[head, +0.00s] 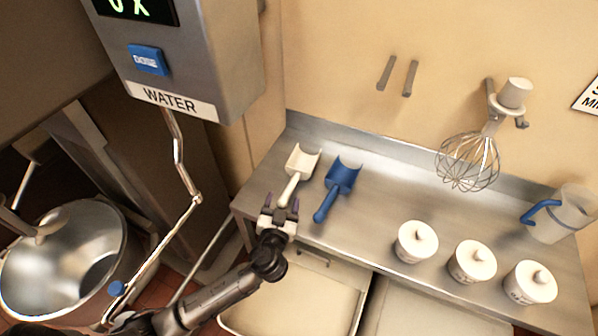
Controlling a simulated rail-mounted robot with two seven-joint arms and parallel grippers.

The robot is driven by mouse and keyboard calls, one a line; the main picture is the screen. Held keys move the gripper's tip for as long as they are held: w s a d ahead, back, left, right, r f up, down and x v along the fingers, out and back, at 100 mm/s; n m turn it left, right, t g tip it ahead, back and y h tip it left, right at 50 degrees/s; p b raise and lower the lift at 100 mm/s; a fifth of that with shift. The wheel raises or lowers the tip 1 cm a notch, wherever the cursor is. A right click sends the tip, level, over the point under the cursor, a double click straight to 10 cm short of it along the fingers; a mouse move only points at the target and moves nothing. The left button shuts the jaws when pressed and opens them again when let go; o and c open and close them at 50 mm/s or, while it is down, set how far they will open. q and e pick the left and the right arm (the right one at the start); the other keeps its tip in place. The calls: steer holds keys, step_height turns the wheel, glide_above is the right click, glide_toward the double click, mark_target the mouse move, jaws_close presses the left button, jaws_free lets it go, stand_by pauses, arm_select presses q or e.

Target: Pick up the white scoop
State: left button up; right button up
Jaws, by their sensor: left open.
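The white scoop (301,163) lies on the steel counter at its left end, with its bowl toward the wall and its handle (289,188) toward me. My left gripper (281,207) is open at the near end of that handle, over the counter's front edge. Its two fingers point toward the scoop. I cannot tell whether the handle end is between the fingers or just beyond them. My right gripper is not in the picture.
A blue scoop (343,178) lies close to the right of the white one. Several white lidded jars (416,243) and a clear jug (563,214) stand further right on the counter (385,195). A whisk (468,162) hangs on the wall. The water dispenser (190,55) and steel bowl (65,262) are left.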

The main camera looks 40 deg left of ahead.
arm_select(q)
steer(key=shift+c, duration=0.2)
steer(key=c, duration=1)
steer(key=shift+r, duration=0.15)
